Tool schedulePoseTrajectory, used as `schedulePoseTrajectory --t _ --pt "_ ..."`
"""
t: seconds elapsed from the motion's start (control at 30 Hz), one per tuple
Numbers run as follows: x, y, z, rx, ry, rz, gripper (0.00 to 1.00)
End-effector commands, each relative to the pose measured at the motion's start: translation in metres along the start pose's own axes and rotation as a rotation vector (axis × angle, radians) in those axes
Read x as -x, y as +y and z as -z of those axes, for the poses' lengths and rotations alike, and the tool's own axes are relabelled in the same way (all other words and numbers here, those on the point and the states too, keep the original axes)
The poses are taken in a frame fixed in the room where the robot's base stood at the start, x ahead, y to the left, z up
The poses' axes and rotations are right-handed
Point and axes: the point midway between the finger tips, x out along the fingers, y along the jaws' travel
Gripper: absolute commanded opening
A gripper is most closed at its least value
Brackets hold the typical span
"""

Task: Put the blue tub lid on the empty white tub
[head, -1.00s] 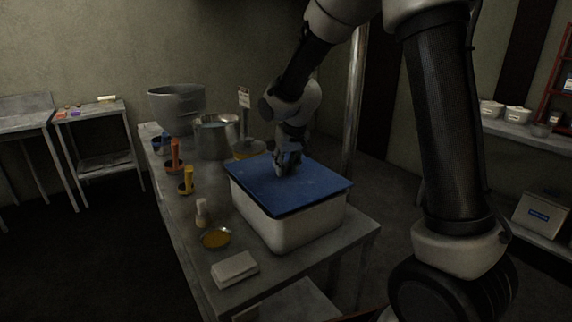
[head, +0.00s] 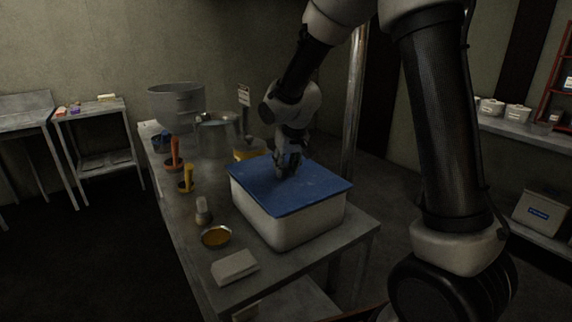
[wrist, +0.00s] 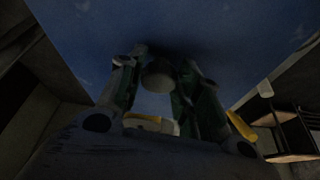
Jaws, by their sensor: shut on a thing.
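The blue tub lid (head: 305,193) lies flat over the top of the white tub (head: 290,230), its edges close to lined up with the tub's rim. The tub stands at the near right end of the metal table. My gripper (head: 287,172) points down at the lid's upper middle and is shut on a part of it. In the wrist view my gripper (wrist: 160,110) has its fingers around a pale round knob, with the blue lid (wrist: 215,30) filling the background. The lid hides the tub's inside. I cannot tell whether the lid is fully seated.
On the metal table (head: 207,275) are a white block (head: 235,267), an amber bowl (head: 216,237), a small brush-like item (head: 203,211), yellow and orange tools (head: 186,180), a steel pot (head: 217,135) and a large grey bowl (head: 176,103). Shelves stand at right.

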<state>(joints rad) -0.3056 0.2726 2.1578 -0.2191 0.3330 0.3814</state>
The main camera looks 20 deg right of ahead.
Motion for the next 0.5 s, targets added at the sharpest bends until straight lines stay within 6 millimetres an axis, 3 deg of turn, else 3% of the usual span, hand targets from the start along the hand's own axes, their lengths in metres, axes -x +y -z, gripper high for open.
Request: schedulePoseTrajectory --t 0.23,0.27,0.4,0.5 --pt "0.0003 -0.0001 0.0005 0.000 0.001 0.000 0.01" --pt "0.0003 -0.0001 0.0005 0.000 0.001 0.000 0.36" --pt "0.0003 -0.0001 0.0004 0.000 0.001 0.000 0.60" --pt "0.0002 -0.0001 0.0004 0.000 0.001 0.000 0.60"
